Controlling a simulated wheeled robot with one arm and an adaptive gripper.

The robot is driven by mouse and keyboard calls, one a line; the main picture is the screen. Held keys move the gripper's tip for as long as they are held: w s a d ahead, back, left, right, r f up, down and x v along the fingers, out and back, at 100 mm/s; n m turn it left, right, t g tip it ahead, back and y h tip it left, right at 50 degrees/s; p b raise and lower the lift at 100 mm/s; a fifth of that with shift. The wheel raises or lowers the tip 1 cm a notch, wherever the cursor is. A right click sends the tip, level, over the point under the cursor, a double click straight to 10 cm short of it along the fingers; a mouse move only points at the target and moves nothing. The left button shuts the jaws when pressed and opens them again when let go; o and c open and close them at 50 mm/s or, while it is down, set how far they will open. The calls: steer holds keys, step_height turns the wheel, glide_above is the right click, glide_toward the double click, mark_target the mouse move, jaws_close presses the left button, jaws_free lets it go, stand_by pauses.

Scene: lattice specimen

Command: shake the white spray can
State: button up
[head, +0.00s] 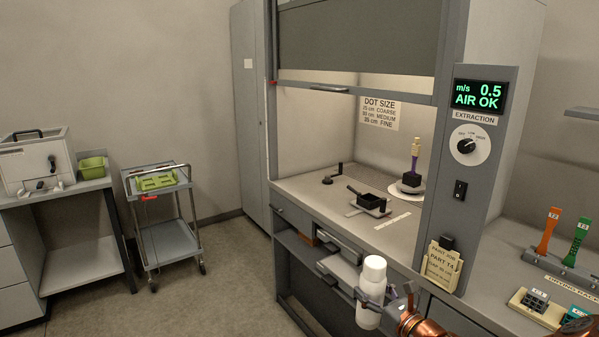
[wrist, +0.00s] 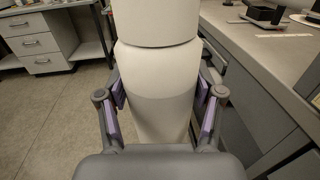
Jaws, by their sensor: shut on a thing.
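The white spray can (head: 371,296) is upright in the head view, in front of the fume hood's cabinet. My gripper (head: 369,300) is shut on its body, with the arm coming in from the lower right. In the wrist view the white can (wrist: 158,85) fills the middle, with its cap at the top. The purple-padded fingers of my gripper (wrist: 160,100) are on its two sides. The can is held off the floor, beside the bench edge.
The fume hood has a raised sash, and its worktop (head: 300,193) holds a black tray piece (head: 368,201) and a specimen on a stand (head: 411,182). A control panel (head: 466,150) reads AIR OK. A trolley (head: 160,215) stands at the left. The floor (head: 220,280) between is clear.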

mark_target(373, 277)
step_height(373, 277, up, 4)
steer(key=shift+f, duration=0.1)
step_height(373, 277, down, 7)
steer(key=shift+f, duration=0.1)
stand_by(1.3)
steer(key=shift+r, duration=3.75)
step_height(373, 277, down, 8)
steer(key=shift+r, duration=0.4)
